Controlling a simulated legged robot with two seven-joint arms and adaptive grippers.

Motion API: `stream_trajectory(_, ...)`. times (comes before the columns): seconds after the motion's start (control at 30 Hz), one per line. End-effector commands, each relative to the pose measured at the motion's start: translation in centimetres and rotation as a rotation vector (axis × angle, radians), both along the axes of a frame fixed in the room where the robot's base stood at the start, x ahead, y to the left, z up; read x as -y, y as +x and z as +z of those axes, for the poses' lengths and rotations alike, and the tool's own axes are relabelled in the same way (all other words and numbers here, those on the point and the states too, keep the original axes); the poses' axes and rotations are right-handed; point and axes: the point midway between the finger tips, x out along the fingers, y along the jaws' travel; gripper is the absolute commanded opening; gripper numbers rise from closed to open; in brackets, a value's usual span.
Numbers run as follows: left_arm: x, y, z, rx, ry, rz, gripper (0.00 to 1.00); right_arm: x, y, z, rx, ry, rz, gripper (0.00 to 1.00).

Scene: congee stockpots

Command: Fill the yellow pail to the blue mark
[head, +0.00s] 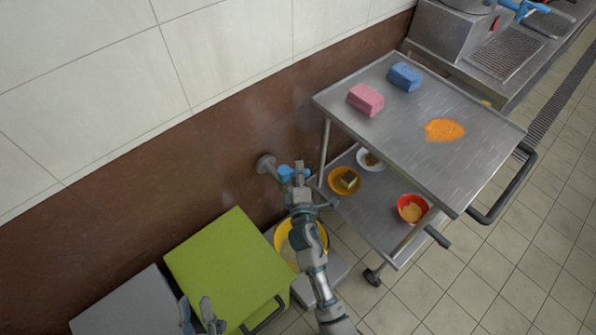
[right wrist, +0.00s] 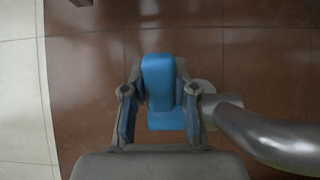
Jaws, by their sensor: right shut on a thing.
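The yellow pail (head: 282,236) stands low by the wall, partly hidden behind my right arm. Its inside looks pale; I cannot make out the water level or a blue mark. Above it, a wall tap (head: 265,163) has a blue handle (head: 286,173). My right gripper (head: 292,174) is shut on this handle. In the right wrist view the blue handle (right wrist: 158,82) sits between the two fingers, with the metal pipe (right wrist: 265,135) to the right. My left gripper (head: 198,314) is empty and open at the bottom left, in front of the green cart.
A green-topped cart (head: 215,260) and a grey one (head: 125,305) stand left of the pail. A steel trolley (head: 460,170) at the right bears a pink block (head: 365,99), a blue block (head: 404,76) and an orange spill (head: 443,130). Bowls stand on its lower shelf.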

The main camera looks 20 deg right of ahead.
Motion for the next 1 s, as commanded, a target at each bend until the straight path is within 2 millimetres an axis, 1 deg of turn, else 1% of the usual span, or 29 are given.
stream_trajectory(0.03,-0.2,0.1,-0.1,-0.003,-0.007,-0.001,0.31,0.7,-0.2,-0.7,-0.014,-0.001,-0.016,0.0)
stream_trajectory(0.07,-0.4,0.1,-0.2,-0.003,-0.005,0.0,0.31,0.7,-0.2,-0.7,-0.015,-0.002,-0.016,0.0)
stream_trajectory(0.1,-0.5,0.2,-0.2,-0.003,-0.004,0.001,0.31,0.7,-0.2,-0.7,-0.015,-0.003,-0.017,0.3)
stream_trajectory(0.17,-0.5,0.2,-0.3,-0.003,-0.004,0.001,0.31,0.6,-0.2,-0.6,-0.015,-0.004,-0.017,0.45)
stream_trajectory(0.2,-0.5,0.2,-0.3,-0.003,-0.004,0.001,0.31,0.5,-0.2,-0.6,-0.014,-0.005,-0.016,0.54)
stream_trajectory(0.47,-0.4,0.2,-0.2,-0.003,-0.004,0.001,0.31,0.2,-0.1,-0.2,-0.006,-0.004,-0.011,0.54)
stream_trajectory(0.57,-0.4,0.0,-0.1,-0.002,-0.004,0.001,0.31,0.0,-0.6,-0.2,-0.006,-0.004,-0.01,0.54)
stream_trajectory(0.67,-0.4,0.0,-0.1,-0.002,-0.004,0.0,0.31,-0.4,-1.9,-0.3,-0.006,-0.004,-0.009,0.54)
stream_trajectory(0.8,-0.4,0.0,-0.1,-0.001,-0.004,0.0,0.31,-1.0,-4.4,-0.4,-0.009,-0.004,-0.011,0.54)
stream_trajectory(0.9,-0.4,0.0,-0.1,-0.002,-0.004,0.0,0.31,-1.4,-5.9,-0.5,-0.011,-0.003,-0.012,0.54)
stream_trajectory(1.0,-0.4,0.0,-0.1,-0.002,-0.004,0.0,0.31,-1.6,-6.8,-0.5,-0.01,-0.004,-0.012,0.54)
